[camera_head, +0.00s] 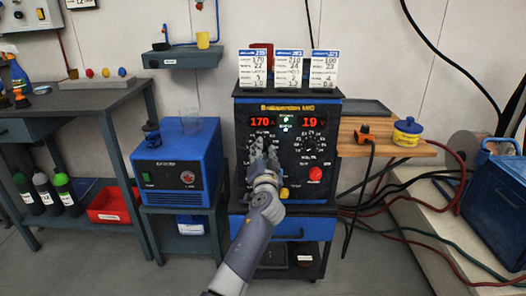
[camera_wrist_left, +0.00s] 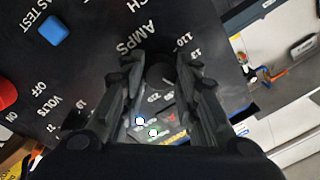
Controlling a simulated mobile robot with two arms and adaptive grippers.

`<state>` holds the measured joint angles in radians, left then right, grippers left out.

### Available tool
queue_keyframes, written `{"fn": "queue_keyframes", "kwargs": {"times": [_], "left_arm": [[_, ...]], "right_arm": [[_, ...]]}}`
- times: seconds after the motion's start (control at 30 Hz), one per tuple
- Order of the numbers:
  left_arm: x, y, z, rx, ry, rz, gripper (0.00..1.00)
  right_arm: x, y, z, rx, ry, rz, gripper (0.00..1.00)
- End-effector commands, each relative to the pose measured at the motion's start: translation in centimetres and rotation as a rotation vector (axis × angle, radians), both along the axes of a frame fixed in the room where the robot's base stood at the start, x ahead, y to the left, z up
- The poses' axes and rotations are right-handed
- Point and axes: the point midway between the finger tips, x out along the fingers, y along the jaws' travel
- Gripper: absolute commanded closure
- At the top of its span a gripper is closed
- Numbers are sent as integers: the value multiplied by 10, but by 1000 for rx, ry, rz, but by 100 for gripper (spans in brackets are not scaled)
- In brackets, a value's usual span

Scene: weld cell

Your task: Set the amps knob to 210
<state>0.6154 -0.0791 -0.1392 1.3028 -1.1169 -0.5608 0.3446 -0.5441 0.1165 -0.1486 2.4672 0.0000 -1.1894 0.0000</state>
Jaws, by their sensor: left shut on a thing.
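The welder (camera_head: 286,187) is a black panel with two red displays. The left display (camera_head: 261,122) reads 170 and the right display (camera_head: 312,122) reads 19. My left gripper (camera_head: 262,160) is at the left dial of the panel, covering most of it in the head view. In the left wrist view my left gripper (camera_wrist_left: 158,70) has its fingers on both sides of the dark amps knob (camera_wrist_left: 158,77), shut on it, beside the AMPS lettering. The knob's pointer is not clear. The volts knob (camera_head: 312,144) is uncovered on the right. My right gripper is not in view.
Three white cards (camera_head: 289,68) stand on top of the welder; the middle one appears to show 210. A red button (camera_head: 315,174) is low on the panel. A blue unit (camera_head: 178,160) stands left, and a wooden shelf (camera_head: 385,148) with a yellow-blue tin (camera_head: 407,132) is right.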

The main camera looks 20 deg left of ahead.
Motion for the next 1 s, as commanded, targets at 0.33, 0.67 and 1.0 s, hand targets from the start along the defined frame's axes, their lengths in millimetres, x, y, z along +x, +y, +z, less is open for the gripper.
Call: {"fn": "queue_keyframes", "kwargs": {"times": [0.33,0.67,1.0], "left_arm": [[0,1,3,320,89,-1,95],[0,2,3,620,177,-1,95],[0,2,4,899,255,-2,95]], "right_arm": [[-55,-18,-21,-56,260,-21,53],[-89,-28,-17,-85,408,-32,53],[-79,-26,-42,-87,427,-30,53]]}}
